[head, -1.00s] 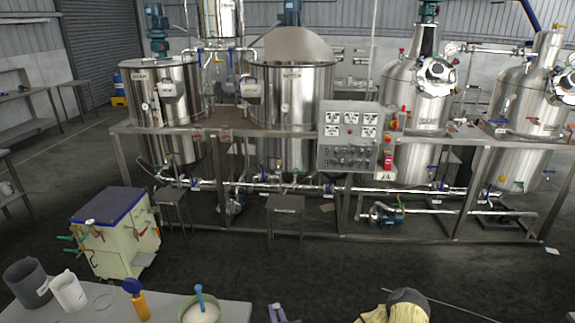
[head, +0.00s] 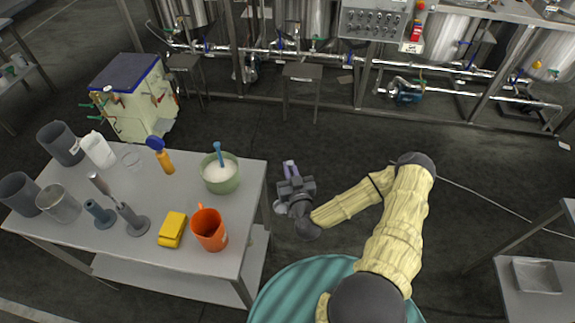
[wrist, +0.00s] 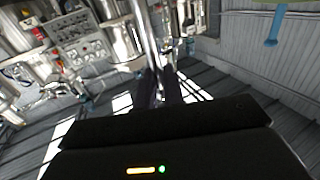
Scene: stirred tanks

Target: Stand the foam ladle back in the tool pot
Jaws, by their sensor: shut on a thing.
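A pale rounded piece (head: 280,207) shows beside the wrist, and the rest is hidden. In the wrist view the dark fingers (wrist: 158,88) are close together, with a bright metal length above them that I cannot clearly tell from the background.
The workbench (head: 200,268) also bears a green bowl (head: 220,178) of white stuff with a blue handle, a yellow block (head: 172,230), an orange bottle (head: 163,160), grey jugs (head: 60,143) and upright tools. A teal round surface (head: 290,290) is near me. Floor right of the bench is open.

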